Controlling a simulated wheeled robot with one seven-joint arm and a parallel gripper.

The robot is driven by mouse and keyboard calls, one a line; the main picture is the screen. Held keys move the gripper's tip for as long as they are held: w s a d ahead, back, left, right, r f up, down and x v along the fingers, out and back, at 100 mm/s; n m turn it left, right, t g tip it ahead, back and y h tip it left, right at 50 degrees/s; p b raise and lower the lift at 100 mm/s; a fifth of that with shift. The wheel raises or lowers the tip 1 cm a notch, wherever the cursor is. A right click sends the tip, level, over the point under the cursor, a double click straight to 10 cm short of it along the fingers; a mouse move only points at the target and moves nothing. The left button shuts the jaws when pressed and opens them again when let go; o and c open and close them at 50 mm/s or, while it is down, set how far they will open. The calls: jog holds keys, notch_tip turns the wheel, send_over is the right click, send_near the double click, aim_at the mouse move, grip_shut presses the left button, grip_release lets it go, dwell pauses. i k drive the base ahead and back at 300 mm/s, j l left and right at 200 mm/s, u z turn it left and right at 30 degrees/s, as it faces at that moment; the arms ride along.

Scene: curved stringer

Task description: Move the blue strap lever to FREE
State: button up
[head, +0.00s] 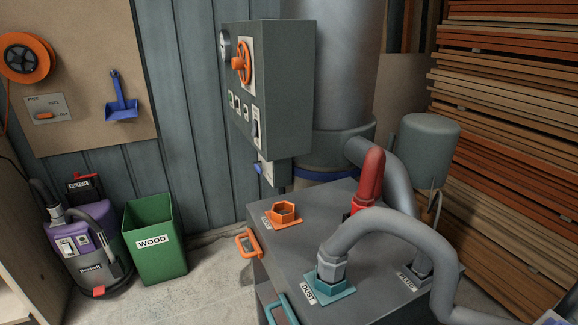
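A blue strap (325,173) runs around the base of the big grey cylinder at the back centre. A small blue lever (258,168) shows at the left edge of a pale plate (266,172), just under the grey control box; I take it for the strap lever. The plate is seen nearly edge-on, so I cannot read its markings or tell the lever's setting. My gripper is not in view.
The grey control box (283,90) with an orange handwheel (242,63) hangs above the lever.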

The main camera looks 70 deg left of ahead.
aim_at(258, 165)
jog(key=u, duration=2.1)
jog(key=i+j+z, duration=0.2)
jog(key=i+j, duration=0.2)
jog(key=i+j+z, duration=0.15)
jog(key=i+j, duration=0.4)
jog(key=i+j+z, duration=0.2)
jog(key=i+j, duration=0.3)
jog(key=i+j+z, duration=0.15)
jog(key=i+j, duration=0.25)
jog(key=j, duration=0.25)
